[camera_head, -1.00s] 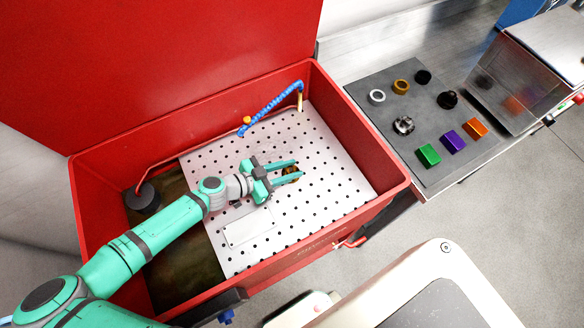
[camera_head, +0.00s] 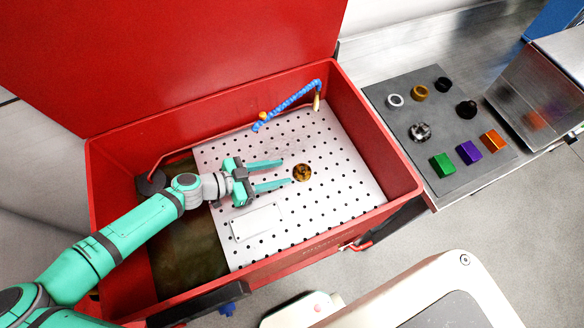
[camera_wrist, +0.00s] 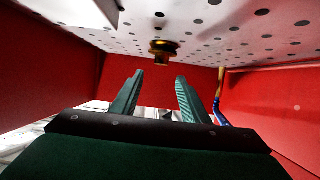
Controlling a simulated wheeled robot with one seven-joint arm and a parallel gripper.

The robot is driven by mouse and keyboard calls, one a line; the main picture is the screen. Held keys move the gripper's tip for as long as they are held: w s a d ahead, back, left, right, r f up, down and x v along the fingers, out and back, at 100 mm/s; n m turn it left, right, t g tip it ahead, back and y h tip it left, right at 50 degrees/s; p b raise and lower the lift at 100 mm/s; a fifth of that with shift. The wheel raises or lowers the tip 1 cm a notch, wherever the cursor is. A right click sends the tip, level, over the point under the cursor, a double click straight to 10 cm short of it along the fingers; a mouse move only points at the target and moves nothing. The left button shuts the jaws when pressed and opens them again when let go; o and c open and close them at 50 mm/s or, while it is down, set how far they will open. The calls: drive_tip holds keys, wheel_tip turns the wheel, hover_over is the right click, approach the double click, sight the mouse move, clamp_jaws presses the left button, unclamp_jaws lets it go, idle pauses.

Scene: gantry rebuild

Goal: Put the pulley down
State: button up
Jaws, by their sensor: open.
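The pulley (camera_head: 302,172) is a small brass-coloured round part. It rests on the white perforated plate (camera_head: 340,190) inside the red bin. In the wrist view the pulley (camera_wrist: 163,50) shows beyond the fingertips, against the plate. My gripper (camera_head: 287,173) is open and empty, with its two green fingers pointing at the pulley from the left. A small gap separates the fingertips from the pulley. Both fingers also show in the wrist view (camera_wrist: 160,75), spread apart with nothing between them.
Red bin walls (camera_head: 395,165) surround the plate, and a raised red lid (camera_head: 210,60) stands behind. A blue hose (camera_head: 290,103) hangs at the back. A white rectangle (camera_head: 256,222) lies on the plate. A grey mat (camera_head: 400,125) at right holds rings and coloured blocks.

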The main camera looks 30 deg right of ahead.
drive_tip(key=shift+v, duration=1.45)
drive_tip(key=shift+f, duration=0.1)
drive_tip(key=shift+d, duration=0.15)
